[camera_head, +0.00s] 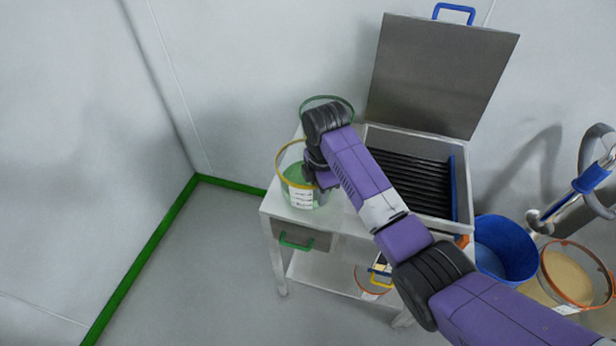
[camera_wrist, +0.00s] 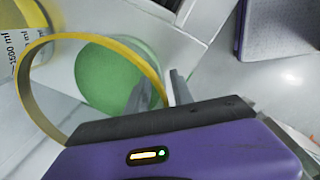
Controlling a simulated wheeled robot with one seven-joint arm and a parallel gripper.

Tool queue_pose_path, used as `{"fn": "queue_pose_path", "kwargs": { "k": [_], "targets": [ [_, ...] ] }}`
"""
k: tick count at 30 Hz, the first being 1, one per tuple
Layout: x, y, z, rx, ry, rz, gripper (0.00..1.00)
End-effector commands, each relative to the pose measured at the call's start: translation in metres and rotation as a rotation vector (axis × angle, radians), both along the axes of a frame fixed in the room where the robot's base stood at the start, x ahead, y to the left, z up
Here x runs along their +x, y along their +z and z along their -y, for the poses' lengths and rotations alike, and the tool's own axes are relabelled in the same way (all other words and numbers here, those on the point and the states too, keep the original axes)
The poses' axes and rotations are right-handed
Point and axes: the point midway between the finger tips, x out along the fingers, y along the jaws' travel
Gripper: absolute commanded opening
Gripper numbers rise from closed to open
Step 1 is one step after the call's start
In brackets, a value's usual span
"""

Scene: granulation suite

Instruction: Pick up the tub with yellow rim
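The tub with yellow rim (camera_head: 284,158) stands on the left of the steel cart's top. It is see-through, with green contents and a white label on its front. In the wrist view its yellow rim (camera_wrist: 30,95) is a large ring, with the green contents (camera_wrist: 105,75) showing inside. My gripper (camera_head: 317,180) is at the right side of the tub. In the wrist view my gripper (camera_wrist: 159,82) has its two fingers apart, one on each side of the rim wall. I see a gap between them; whether either touches the rim is unclear. My wrist hides part of the tub.
A green-rimmed tub (camera_head: 343,99) stands just behind, partly hidden by my wrist. An open steel bin (camera_head: 458,188) with a raised lid (camera_head: 440,75) is to the right. A blue bucket (camera_head: 505,250) and an orange-rimmed tub (camera_head: 572,275) are farther right. The floor left of the cart is clear.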

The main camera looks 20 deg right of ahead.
Motion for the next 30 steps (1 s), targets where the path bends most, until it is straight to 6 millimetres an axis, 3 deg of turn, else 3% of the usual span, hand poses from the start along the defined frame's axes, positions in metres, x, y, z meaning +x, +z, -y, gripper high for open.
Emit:
{"fn": "queue_pose_path", "kwargs": {
  "k": [10,14,15,30],
  "targets": [
    [0.0,-0.0098,-0.0002,0.0,0.0,0.0,0.28],
    [0.0,-0.0096,-0.0002,0.0,0.0,0.0,0.03],
    [0.0,-0.0096,-0.0002,0.0,0.0,0.0,0.0],
    [0.0001,-0.0093,-0.0002,0.001,-0.001,0.0,0.0]
  ]
}}
